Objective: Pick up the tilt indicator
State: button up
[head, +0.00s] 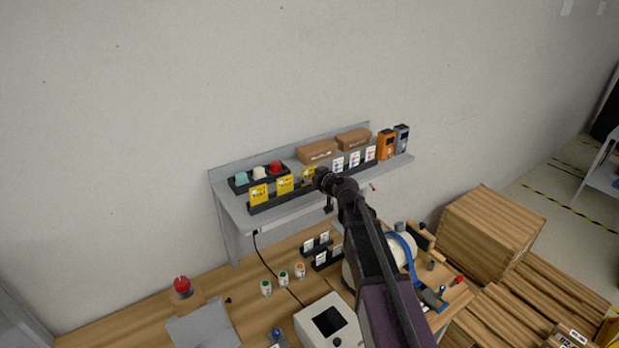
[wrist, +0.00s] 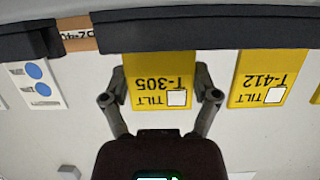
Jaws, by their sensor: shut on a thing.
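A yellow tilt indicator (wrist: 158,80) marked TILT T-305 sits between the two fingers of my gripper (wrist: 160,88) in the wrist view, upside down there. The fingers touch its two side edges. Its far edge meets the dark holder rail (wrist: 200,30), so I cannot tell whether it is clear of the slot. In the head view the same indicator (head: 308,176) is at the right of the yellow row, partly covered by my gripper (head: 316,178). A second yellow indicator, T-412 (wrist: 262,78), stands beside it, apart from the fingers.
White cards with colored dots (head: 355,158) stand to the right on the shelf (head: 235,213). Cardboard boxes (head: 318,151), orange and grey devices (head: 387,144) and a tray of colored domes (head: 259,173) are also on it. The workbench (head: 110,332) below carries small jars and a boxy instrument (head: 330,322).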

jog(key=shift+r, duration=0.2)
notch_tip(320, 180, up, 4)
jog(key=p, duration=0.4)
jog(key=shift+f, duration=0.15)
jog(key=s, duration=1.6)
jog(key=shift+r+p, duration=0.45)
jog(key=shift+d, duration=0.1)
jog(key=shift+f, duration=0.15)
